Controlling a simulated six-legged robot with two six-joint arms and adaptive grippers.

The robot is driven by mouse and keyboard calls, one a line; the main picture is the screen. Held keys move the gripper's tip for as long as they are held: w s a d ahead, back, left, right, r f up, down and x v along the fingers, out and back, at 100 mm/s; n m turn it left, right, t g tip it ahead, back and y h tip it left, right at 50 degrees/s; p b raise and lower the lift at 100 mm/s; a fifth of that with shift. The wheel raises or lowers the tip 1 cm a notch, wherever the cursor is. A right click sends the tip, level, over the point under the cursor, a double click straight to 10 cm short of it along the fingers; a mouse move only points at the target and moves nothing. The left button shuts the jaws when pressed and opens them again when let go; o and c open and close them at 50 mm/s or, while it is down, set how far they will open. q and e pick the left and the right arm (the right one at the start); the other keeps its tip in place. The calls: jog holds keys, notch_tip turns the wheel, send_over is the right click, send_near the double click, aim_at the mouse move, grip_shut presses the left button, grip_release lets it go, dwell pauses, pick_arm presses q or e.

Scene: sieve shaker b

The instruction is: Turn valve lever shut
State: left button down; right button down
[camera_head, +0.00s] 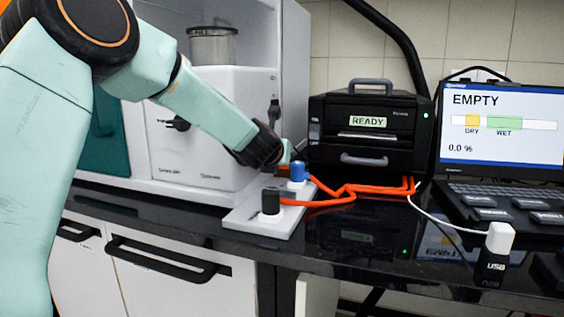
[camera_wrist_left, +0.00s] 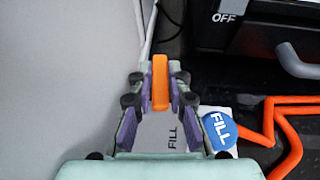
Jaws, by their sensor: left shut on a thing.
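The orange valve lever (camera_wrist_left: 160,82) stands between the fingers of my left gripper (camera_wrist_left: 160,92) in the left wrist view. The purple-padded fingers are closed on its two sides. It points up in that picture, above a pale plate marked FILL (camera_wrist_left: 172,136). In the head view my left gripper (camera_head: 286,154) is just behind and left of the blue knob (camera_head: 297,171), beside the white cabinet; its fingers and the lever are mostly hidden there. The blue cap marked FILL (camera_wrist_left: 219,128) is right of the fingers in the wrist view. My right gripper is not in view.
A black knob (camera_head: 270,201) stands on the white base plate (camera_head: 259,232). Orange hoses (camera_head: 345,190) run right, towards the black READY unit (camera_head: 365,130). The laptop (camera_head: 500,125) shows EMPTY and 0.0 %. The white cabinet (camera_head: 205,135) is close to my left arm.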

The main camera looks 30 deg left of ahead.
pick_arm(q)
jog(key=c, duration=1.6)
grip_release()
jog(key=shift+o, duration=0.2)
jog(key=v, duration=0.6)
jog(key=shift+s+r, duration=0.2)
jog(key=shift+s+d+r, duration=0.15)
jog(key=shift+s+d, duration=0.1)
jog(key=shift+s, duration=0.2)
jog(key=shift+c, duration=0.5)
